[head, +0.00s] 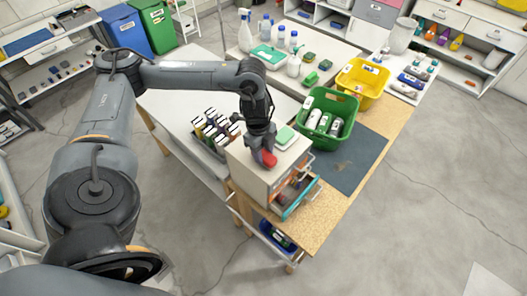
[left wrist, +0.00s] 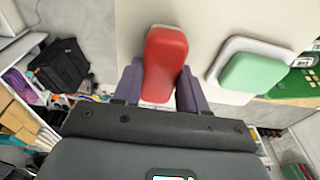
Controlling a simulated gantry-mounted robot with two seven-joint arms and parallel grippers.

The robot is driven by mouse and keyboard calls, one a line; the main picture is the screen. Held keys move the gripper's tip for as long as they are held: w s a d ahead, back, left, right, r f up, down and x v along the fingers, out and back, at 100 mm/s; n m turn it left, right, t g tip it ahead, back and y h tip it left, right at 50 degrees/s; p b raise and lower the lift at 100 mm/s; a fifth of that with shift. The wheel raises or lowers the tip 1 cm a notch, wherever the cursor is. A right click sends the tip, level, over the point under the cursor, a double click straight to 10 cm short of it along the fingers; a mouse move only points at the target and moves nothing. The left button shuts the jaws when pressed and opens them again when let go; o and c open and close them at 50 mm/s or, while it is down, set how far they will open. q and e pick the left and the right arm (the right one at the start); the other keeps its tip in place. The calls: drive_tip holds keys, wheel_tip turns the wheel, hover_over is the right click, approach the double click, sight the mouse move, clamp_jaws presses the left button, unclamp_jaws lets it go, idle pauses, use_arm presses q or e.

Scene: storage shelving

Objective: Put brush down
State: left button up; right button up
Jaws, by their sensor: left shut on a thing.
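A brush with a red body (head: 268,158) is in my left gripper (head: 262,150), over the top of the beige drawer cabinet (head: 250,172) in the head view. In the left wrist view the red brush (left wrist: 165,55) sits between the two purple fingers of my left gripper (left wrist: 160,88), which are shut on it. I cannot tell whether the brush touches the cabinet top. A green and white brush-like item (head: 285,136) lies on the cabinet top beside it; it also shows in the left wrist view (left wrist: 254,72). My right gripper is not in view.
A green basket (head: 338,103) with bottles stands right behind the cabinet, and a yellow basket (head: 362,82) is farther back. A rack of bottles (head: 214,130) is left of the cabinet. An open drawer (head: 300,197) sticks out at the cabinet's front right.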

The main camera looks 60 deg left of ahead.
use_arm(q)
drive_tip(key=shift+f, duration=0.15)
drive_tip(key=o, duration=0.9)
drive_tip(key=shift+o, duration=0.2)
